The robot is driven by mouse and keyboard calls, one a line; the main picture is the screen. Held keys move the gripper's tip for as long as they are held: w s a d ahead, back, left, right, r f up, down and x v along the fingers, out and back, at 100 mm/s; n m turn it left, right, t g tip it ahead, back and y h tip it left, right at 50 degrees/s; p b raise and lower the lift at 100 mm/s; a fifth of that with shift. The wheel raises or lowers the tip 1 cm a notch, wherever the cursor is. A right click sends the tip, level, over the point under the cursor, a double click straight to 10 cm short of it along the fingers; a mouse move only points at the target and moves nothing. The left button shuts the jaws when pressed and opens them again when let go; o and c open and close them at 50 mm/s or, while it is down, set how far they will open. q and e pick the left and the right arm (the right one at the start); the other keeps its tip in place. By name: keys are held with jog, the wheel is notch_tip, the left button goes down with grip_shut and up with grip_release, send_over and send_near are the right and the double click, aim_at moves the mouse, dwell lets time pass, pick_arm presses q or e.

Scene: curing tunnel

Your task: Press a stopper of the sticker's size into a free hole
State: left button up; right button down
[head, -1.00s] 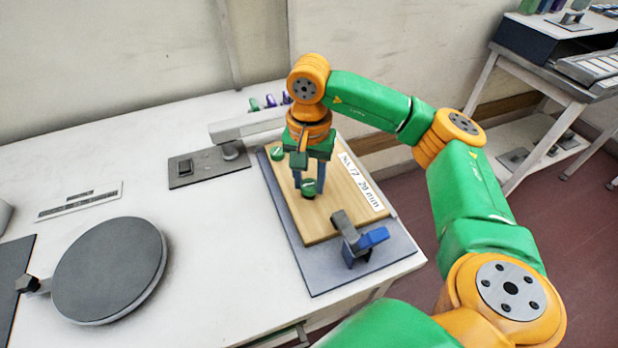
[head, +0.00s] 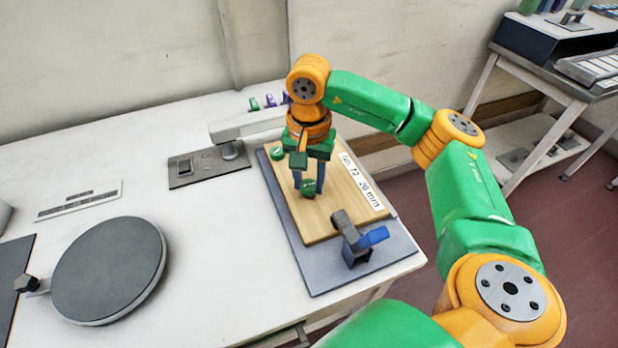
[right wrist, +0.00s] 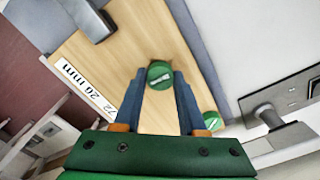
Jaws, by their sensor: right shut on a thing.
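A wooden board (head: 318,222) lies on the table. Its white sticker (head: 360,182) reads "20 mm" with a number before it; it also shows in the right wrist view (right wrist: 85,88). My right gripper (head: 308,190) points down over the board, shut on a green stopper (head: 309,187) with a pale mark on its top, seen between the fingertips in the right wrist view (right wrist: 160,74). The stopper is down at the board's surface; its underside is hidden. Another green stopper (head: 277,153) sits at the board's far left corner. My left gripper is out of view.
A clamp with a blue lever (head: 365,242) holds the board's near edge on a grey plate (head: 320,278). A grey arm on a post (head: 230,148) stands beside the board. Several green and purple stoppers (head: 270,101) stand behind. A round dark disc (head: 108,270) is at left.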

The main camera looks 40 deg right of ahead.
jog(key=shift+f+b, duration=0.6)
jog(key=shift+f, duration=0.15)
dwell(0.3)
grip_release()
jog(key=shift+r, duration=0.1)
notch_tip(320, 180, up, 7)
jog(key=p, duration=0.6)
dwell(0.4)
